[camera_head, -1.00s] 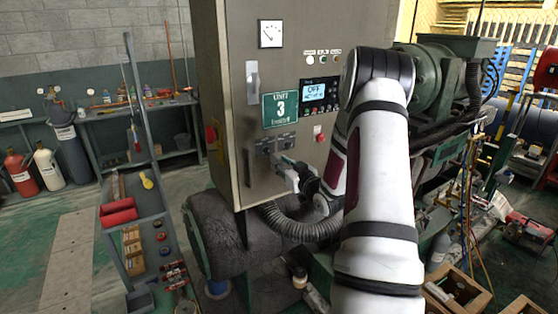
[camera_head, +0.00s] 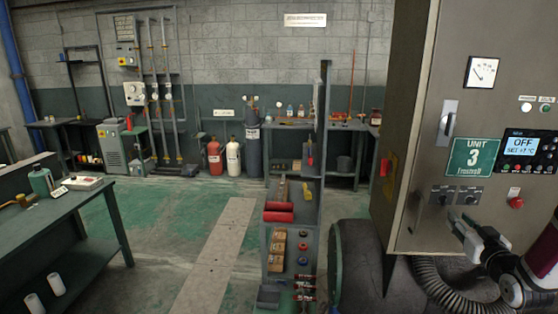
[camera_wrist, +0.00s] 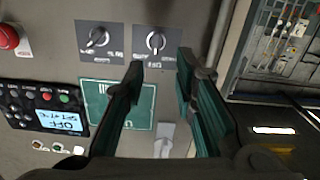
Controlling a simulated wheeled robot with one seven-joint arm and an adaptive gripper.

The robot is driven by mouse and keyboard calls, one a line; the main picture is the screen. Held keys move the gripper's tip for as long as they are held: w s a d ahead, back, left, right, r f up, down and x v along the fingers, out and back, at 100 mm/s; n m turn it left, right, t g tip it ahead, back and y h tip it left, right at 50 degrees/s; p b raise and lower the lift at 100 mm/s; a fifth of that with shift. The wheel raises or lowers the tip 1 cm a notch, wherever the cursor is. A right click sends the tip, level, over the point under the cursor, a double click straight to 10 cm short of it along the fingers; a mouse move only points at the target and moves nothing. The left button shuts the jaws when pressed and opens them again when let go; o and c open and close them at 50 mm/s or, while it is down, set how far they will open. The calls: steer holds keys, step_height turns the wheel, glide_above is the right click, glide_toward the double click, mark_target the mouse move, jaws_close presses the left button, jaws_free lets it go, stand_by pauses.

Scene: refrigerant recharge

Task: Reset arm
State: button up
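My gripper (camera_head: 462,222) is at the lower right of the head view, in front of the grey Unit 3 cabinet (camera_head: 418,130), just below its two rotary switches (camera_head: 455,195). In the wrist view my gripper (camera_wrist: 160,68) has its two green-lined fingers apart with nothing between them. The fingertips are close to the right-hand rotary switch (camera_wrist: 156,41) there; I cannot tell whether they touch anything. The other rotary switch (camera_wrist: 98,38) is to its left. The cabinet's display (camera_head: 521,146) reads OFF. Most of my arm is outside the head view.
A narrow shelf rack (camera_head: 321,150) with red items stands left of the cabinet. A green bench (camera_head: 75,215) is at the left. Gas cylinders (camera_head: 233,157) stand by the back wall. The floor (camera_head: 160,225) between bench and rack is clear. A corrugated hose (camera_head: 430,285) hangs below the cabinet.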

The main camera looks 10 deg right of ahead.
steer(key=w+a+r+n+g+b, duration=0.1)
steer(key=w+a+r+g+b, duration=0.15)
steer(key=w+a+r, duration=0.45)
steer(key=s+a+r+g+b, duration=0.1)
steer(key=s+a+g, duration=0.1)
steer(key=a, duration=0.4)
steer(key=s+a+r+g, duration=0.2)
steer(key=a, duration=0.3)
steer(key=s+a+f+g+y+b, duration=0.2)
steer(key=s+a+g+y+b, duration=0.1)
steer(key=s+a, duration=1.7)
steer(key=shift+s+a+f+n+g+y, duration=0.15)
steer(key=shift+s+a+n+g+y, duration=0.2)
steer(key=shift+s+g+y, duration=0.5)
steer(key=shift+w+h, duration=0.1)
steer(key=shift+h, duration=0.15)
